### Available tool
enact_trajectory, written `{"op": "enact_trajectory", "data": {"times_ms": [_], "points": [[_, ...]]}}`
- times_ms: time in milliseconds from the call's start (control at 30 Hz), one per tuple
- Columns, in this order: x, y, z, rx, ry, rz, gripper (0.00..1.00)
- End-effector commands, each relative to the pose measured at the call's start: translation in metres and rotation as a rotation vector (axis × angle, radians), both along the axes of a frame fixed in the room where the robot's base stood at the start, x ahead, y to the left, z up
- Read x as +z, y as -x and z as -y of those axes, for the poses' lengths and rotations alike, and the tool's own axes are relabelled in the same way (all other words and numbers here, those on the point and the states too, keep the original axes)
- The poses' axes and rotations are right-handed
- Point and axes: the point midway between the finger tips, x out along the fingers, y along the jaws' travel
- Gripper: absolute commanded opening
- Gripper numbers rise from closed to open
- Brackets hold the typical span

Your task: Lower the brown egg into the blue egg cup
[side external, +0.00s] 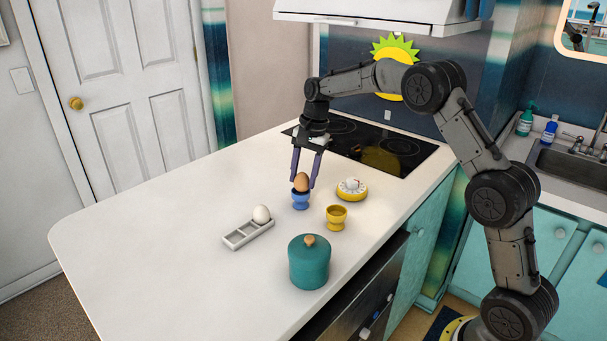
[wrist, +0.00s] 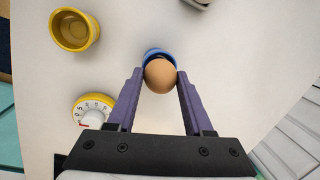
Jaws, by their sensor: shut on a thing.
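The brown egg (side external: 302,181) is between the two purple fingers of my gripper (side external: 304,181), which is shut on it. In the side external view the egg is upright, directly over the blue egg cup (side external: 300,201), with its lower end at the cup's rim. I cannot tell whether it rests on the cup. In the wrist view the egg (wrist: 160,75) covers most of the blue cup (wrist: 152,52), whose rim shows past the egg's far side. The fingertips (wrist: 159,78) are on either side of the egg.
A yellow egg cup (side external: 336,217) stands empty to the right. A yellow timer (side external: 352,189) is behind it. A grey tray (side external: 240,237) holds a white egg (side external: 261,214). A teal lidded pot (side external: 309,265) stands in front. The counter's left side is clear; a black cooktop (side external: 385,148) is behind.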

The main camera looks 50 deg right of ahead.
Motion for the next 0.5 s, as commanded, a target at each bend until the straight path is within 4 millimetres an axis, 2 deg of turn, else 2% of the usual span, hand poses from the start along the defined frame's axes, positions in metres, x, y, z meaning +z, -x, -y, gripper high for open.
{"op": "enact_trajectory", "data": {"times_ms": [500], "points": [[-0.0072, -0.0003, 0.0000, 0.000, 0.000, 0.001, 0.00]]}}
